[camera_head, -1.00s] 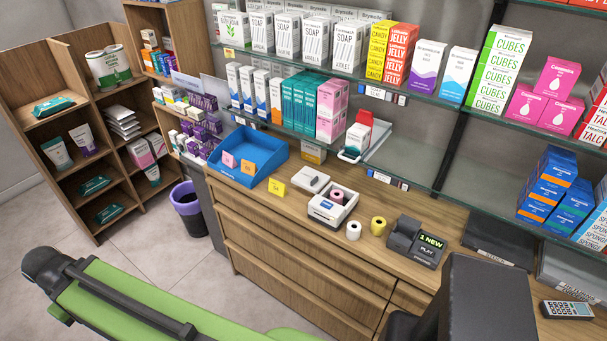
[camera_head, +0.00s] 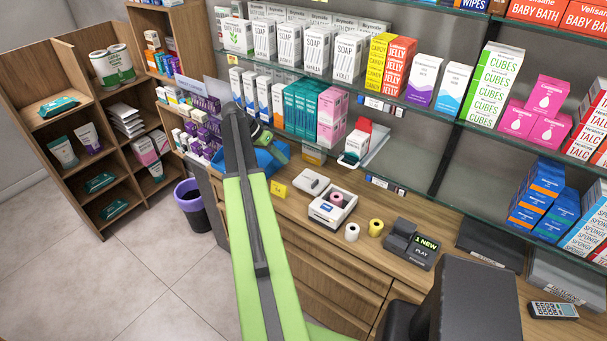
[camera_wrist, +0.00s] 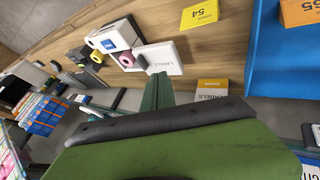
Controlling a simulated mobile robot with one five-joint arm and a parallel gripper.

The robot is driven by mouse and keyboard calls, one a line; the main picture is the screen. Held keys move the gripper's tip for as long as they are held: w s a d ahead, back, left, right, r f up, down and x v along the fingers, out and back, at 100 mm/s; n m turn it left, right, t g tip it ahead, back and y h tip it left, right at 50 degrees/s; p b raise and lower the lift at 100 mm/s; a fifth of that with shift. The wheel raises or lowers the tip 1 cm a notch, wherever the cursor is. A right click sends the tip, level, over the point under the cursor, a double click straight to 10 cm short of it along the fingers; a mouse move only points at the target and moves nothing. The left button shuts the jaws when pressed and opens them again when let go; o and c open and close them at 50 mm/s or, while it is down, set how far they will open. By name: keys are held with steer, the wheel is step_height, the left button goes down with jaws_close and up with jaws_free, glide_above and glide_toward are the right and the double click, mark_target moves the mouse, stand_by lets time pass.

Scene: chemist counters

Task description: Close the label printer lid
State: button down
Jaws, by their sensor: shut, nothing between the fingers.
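The label printer (camera_head: 325,213) is a small white box on the wooden counter with a pink roll (camera_head: 337,200) inside. In the wrist view the printer (camera_wrist: 106,42) is at the upper left, and the lid, marked LABELS (camera_wrist: 160,58), lies just beyond my fingertips. My gripper (camera_wrist: 160,80) is shut and empty. In the head view my arm reaches over the blue tray and partly hides it, with the gripper end left of the printer. I see no contact with the lid.
A white roll (camera_head: 352,232) and a yellow roll (camera_head: 376,228) stand right of the printer, before a dark card terminal (camera_head: 409,243). A yellow price card (camera_head: 279,188) is to its left. Glass shelves (camera_head: 420,112) with boxes overhang the counter's back.

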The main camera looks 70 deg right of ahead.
steer(key=b, duration=0.8)
glide_toward(306, 186)
steer(key=d+f, duration=0.1)
steer(key=s+d+f, duration=0.1)
steer(key=f, duration=0.1)
steer(key=d+f, duration=0.1)
steer(key=f, duration=0.1)
steer(key=shift+s+d, duration=0.2)
steer(key=shift+d, duration=0.1)
steer(key=s, duration=0.2)
steer(key=s+a, duration=0.1)
steer(key=shift+s+r, duration=0.2)
steer(key=shift+r, duration=0.2)
steer(key=shift+s, duration=0.3)
